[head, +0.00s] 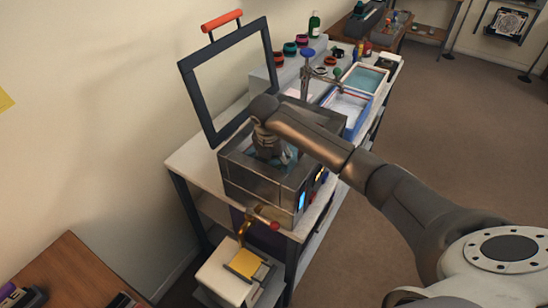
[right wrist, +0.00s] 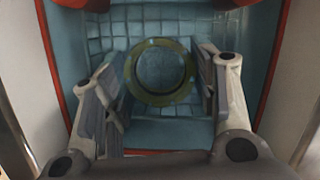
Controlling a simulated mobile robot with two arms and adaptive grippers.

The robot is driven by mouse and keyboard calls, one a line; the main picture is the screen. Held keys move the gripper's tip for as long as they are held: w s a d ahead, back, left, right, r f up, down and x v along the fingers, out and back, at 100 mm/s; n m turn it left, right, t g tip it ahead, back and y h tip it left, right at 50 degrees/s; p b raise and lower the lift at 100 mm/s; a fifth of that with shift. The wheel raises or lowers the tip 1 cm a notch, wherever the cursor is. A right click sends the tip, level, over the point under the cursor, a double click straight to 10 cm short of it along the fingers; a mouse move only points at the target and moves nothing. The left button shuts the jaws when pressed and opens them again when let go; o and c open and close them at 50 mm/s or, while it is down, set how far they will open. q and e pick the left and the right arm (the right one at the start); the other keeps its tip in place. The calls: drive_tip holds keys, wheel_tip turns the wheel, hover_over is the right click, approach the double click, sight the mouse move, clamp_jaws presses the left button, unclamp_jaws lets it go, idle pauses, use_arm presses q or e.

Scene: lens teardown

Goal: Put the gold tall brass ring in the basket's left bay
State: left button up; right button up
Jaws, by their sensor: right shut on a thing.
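My right gripper (right wrist: 161,82) is shut on a gold ring (right wrist: 160,96), which sits between its fingertips in the right wrist view. The ring's round opening faces the camera. Below it is the basket (right wrist: 164,134), with a blue-grey grid floor and a red rim. Whether the ring touches the floor, and which bay it is over, I cannot tell. In the head view my right gripper (head: 277,152) reaches down into the open top of a steel box (head: 262,188); the ring is hidden there. My left gripper is out of view.
The box's framed lid (head: 199,103) with a red handle stands open behind it. A blue-rimmed tray (head: 349,109) and a teal-bottomed tray (head: 364,79) lie farther along the bench. A brass tap (head: 257,216) juts from the box's near side.

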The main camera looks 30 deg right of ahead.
drive_tip(key=shift+f, duration=0.6)
drive_tip(key=o, duration=1.1)
drive_tip(key=shift+r, duration=0.15)
drive_tip(key=shift+c, duration=0.2)
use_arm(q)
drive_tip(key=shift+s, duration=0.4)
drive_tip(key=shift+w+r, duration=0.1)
use_arm(e)
drive_tip(key=shift+r, duration=0.2)
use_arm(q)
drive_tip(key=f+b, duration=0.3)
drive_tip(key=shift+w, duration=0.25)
use_arm(e)
drive_tip(key=v, duration=1.1)
drive_tip(key=shift+s+a+r, duration=0.15)
drive_tip(key=shift+r, duration=0.2)
